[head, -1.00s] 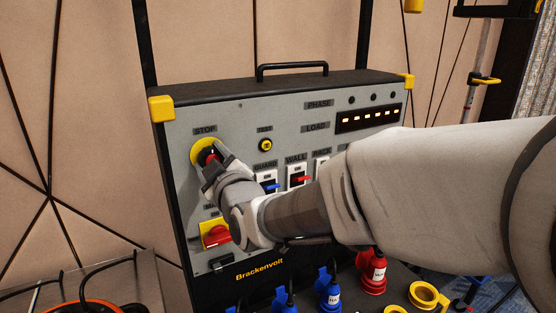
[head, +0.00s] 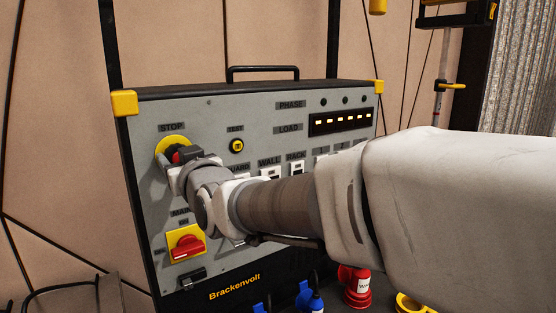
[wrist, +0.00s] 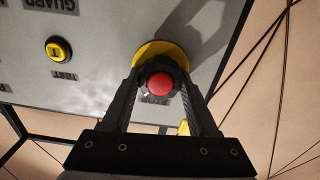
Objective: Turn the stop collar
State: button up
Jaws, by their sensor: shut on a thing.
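The stop control sits at the upper left of the grey panel, under the STOP label. It has a yellow backing disc (head: 163,144) and a red button, which shows in the wrist view as a red dome (wrist: 160,84) inside a dark collar (wrist: 150,71). My gripper (head: 178,156) reaches it from the front right. In the wrist view the two dark fingers (wrist: 159,85) stand on either side of the collar and are shut on it. The arm hides part of the panel. The collar's markings are too small to read.
A yellow test button (head: 236,146) is to the right. A red main switch (head: 186,246) on a yellow plate is below my gripper. A lit display (head: 342,121) is at the upper right. Blue and red plugs (head: 357,286) are low in front of the panel.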

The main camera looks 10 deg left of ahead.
jog(key=shift+r, duration=0.1)
dwell(0.3)
jog(key=o, duration=1.4)
jog(key=shift+s+d, duration=0.1)
jog(key=p+v, duration=0.1)
jog(key=v, duration=1.6)
